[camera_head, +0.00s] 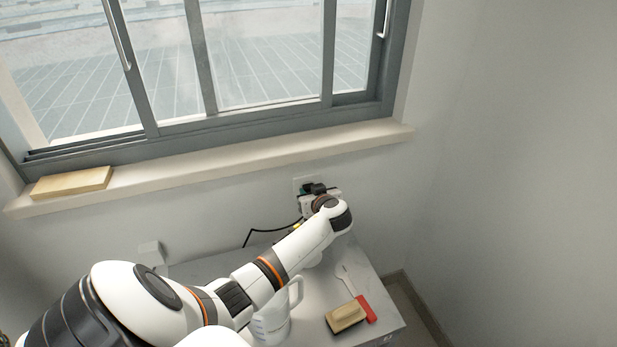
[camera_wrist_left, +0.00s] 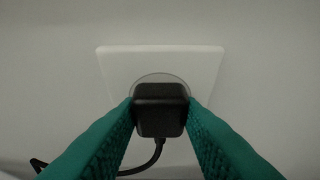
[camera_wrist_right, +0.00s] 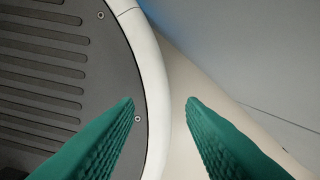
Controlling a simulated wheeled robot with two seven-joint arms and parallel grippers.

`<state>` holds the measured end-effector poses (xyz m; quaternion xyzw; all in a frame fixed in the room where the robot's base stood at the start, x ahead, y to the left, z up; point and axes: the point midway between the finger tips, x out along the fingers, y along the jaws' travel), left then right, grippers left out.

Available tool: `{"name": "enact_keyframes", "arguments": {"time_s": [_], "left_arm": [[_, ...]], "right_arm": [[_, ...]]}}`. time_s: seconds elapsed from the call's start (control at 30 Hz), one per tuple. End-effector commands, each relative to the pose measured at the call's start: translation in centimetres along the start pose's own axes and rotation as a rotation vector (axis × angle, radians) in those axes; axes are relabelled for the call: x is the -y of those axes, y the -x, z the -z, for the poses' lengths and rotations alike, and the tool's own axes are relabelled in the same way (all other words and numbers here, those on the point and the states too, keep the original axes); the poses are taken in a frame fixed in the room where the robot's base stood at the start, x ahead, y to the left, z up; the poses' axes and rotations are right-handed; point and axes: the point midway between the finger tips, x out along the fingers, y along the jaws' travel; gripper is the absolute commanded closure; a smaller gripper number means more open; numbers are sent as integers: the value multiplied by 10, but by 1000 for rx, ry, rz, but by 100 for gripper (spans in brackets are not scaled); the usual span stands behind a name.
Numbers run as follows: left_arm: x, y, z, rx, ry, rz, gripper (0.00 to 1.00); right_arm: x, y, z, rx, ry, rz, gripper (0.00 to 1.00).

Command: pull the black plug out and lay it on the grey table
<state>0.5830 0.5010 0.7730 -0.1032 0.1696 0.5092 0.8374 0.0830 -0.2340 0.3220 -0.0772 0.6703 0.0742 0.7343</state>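The black plug (camera_wrist_left: 160,110) sits in the round recess of a white wall socket (camera_wrist_left: 205,65) in the left wrist view, its cord curving down to the left. My left gripper (camera_wrist_left: 160,112) is open, with one green finger on each side of the plug; I cannot tell whether they touch it. In the head view my left gripper (camera_head: 317,190) is at the socket and mostly hidden by its wrist. The grey table (camera_head: 365,278) stands below. My right gripper (camera_wrist_right: 161,102) is open and empty in the right wrist view, away from the table.
A clear jug (camera_head: 272,322) stands on the table under my left arm. A wood-backed brush (camera_head: 346,317) and a red-handled tool (camera_head: 366,308) lie near its right front. A black cord (camera_head: 262,231) runs along the wall. A wooden block (camera_head: 72,182) lies on the windowsill.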

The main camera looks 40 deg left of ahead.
Motion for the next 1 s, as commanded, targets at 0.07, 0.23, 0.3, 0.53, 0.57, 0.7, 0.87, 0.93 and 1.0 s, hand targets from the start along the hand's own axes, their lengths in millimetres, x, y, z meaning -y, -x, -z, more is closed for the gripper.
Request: {"name": "enact_keyframes", "arguments": {"time_s": [0.07, 0.23, 0.3, 0.53, 0.57, 0.7, 0.87, 0.93, 1.0], "left_arm": [[0, 0, 0, 0, 0, 0, 83], [0, 0, 0, 0, 0, 0, 100], [0, 1, 0, 0, 0, 0, 100], [0, 9, 3, -1, 0, 1, 100], [0, 10, 4, -1, 0, 1, 100], [0, 15, 6, -1, 0, 0, 100], [0, 21, 9, -1, 0, 0, 100], [0, 23, 10, -1, 0, 0, 100], [0, 26, 11, -1, 0, 1, 100]], "right_arm": [[0, 0, 0, 0, 0, 0, 64], [0, 0, 0, 0, 0, 0, 64], [0, 0, 0, 0, 0, 0, 64], [0, 3, 0, 1, -1, 0, 64], [0, 4, 0, 1, -1, 0, 64], [1, 5, -1, 0, 0, 1, 64], [1, 7, -1, 0, 0, 2, 64], [2, 8, -1, 0, 0, 2, 64], [2, 8, -1, 0, 0, 2, 64]]}}
